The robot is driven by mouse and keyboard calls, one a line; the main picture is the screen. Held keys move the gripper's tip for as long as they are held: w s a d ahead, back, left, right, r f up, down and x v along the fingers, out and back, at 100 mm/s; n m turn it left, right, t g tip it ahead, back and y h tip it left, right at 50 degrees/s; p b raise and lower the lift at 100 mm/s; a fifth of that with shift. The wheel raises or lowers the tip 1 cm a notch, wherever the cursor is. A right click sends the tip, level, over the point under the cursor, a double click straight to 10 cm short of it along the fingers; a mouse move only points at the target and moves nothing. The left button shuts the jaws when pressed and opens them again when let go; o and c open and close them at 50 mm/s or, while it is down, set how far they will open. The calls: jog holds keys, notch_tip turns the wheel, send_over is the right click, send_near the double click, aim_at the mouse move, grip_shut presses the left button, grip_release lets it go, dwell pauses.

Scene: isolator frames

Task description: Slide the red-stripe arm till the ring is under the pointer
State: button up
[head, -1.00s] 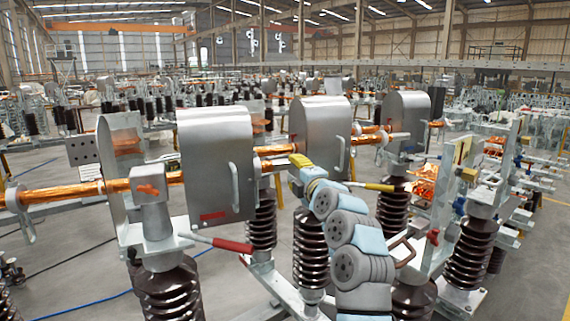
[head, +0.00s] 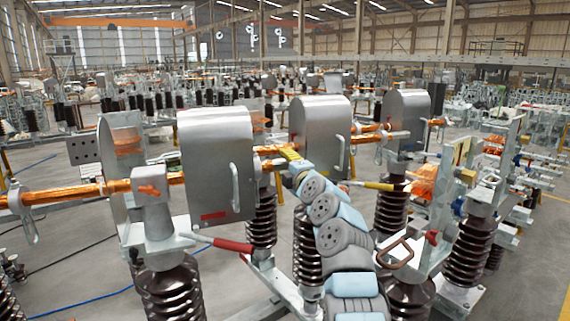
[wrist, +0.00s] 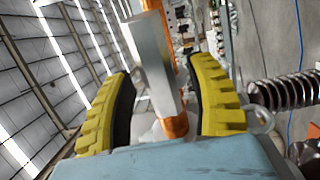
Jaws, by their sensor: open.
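A copper arm (head: 80,192) runs through the grey housing (head: 218,165) that bears a red stripe (head: 213,215). Toward its left end sits a grey ring-like collar (head: 15,199) with a flat piece hanging below. I cannot tell which part is the pointer. My gripper (head: 286,153), with yellow fingers, is at the arm's right end, just right of the red-stripe housing. In the wrist view my gripper (wrist: 164,105) is open, with a silver bar (wrist: 152,65) and the copper rod (wrist: 175,125) showing between the fingers. I cannot tell whether either finger touches them.
A second grey housing (head: 320,130) stands close behind my gripper, and a third (head: 408,118) farther right. A red-gripped lever (head: 232,245) and a yellow-gripped lever (head: 372,185) stick out nearby. Dark ribbed insulators (head: 170,295) stand below.

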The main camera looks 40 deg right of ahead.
jog(key=shift+w+d, duration=0.15)
jog(key=shift+w, duration=0.3)
grip_shut()
dwell(0.3)
